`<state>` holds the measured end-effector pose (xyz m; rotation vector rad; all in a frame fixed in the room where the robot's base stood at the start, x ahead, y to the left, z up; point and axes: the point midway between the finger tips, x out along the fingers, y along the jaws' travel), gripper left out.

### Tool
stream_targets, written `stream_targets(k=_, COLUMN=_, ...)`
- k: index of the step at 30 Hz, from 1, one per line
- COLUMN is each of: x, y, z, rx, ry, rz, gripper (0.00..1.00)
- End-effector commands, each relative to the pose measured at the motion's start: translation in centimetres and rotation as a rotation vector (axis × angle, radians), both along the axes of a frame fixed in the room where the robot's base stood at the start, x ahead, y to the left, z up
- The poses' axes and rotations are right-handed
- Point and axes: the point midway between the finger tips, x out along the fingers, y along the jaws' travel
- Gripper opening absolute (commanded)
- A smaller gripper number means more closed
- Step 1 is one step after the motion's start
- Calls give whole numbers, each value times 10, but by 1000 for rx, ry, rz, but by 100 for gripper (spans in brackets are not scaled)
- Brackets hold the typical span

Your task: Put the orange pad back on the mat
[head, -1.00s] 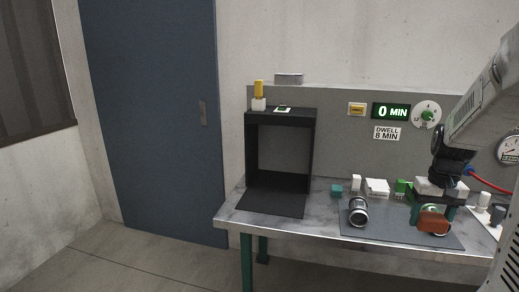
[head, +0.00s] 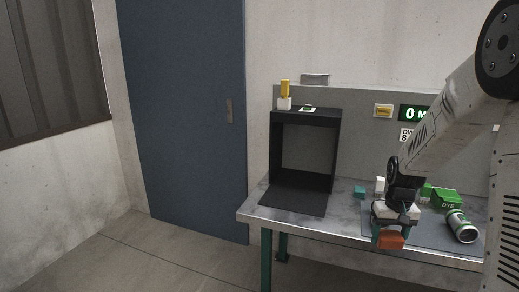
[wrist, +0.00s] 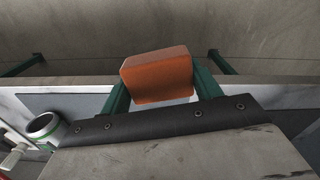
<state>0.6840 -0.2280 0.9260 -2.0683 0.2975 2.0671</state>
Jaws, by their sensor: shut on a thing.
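The orange pad (head: 391,240) is a small block held between the green fingertips of my gripper (head: 390,234). In the wrist view the pad (wrist: 158,75) sits between both fingers (wrist: 160,90), and its lower part overlaps the table's front edge. In the head view, pad and gripper appear over the left front part of the dark grey mat (head: 432,232). I cannot tell how high the pad is above it. A silver can with a green end (head: 462,226) lies on the mat, right of my gripper. It also shows at the left of the wrist view (wrist: 44,126).
A black open-fronted box (head: 273,160) stands on the table left of my gripper, its flap lying forward. A small teal block (head: 359,192), a white bottle (head: 380,185) and a green DYE box (head: 446,199) stand behind the mat. Bare table shows between box and mat.

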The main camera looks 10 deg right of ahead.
Motion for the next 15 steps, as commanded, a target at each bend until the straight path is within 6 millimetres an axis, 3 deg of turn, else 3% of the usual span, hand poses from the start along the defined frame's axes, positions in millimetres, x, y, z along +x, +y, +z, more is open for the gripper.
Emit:
stream_targets(k=3, x=30, y=57, z=-41, rx=3, ry=6, rz=93, gripper=34)
stream_targets(k=9, x=55, y=140, z=-96, rx=2, ry=6, rz=210, gripper=34)
stream_targets(k=15, x=60, y=187, z=-127, rx=1, ry=3, rz=274, gripper=34)
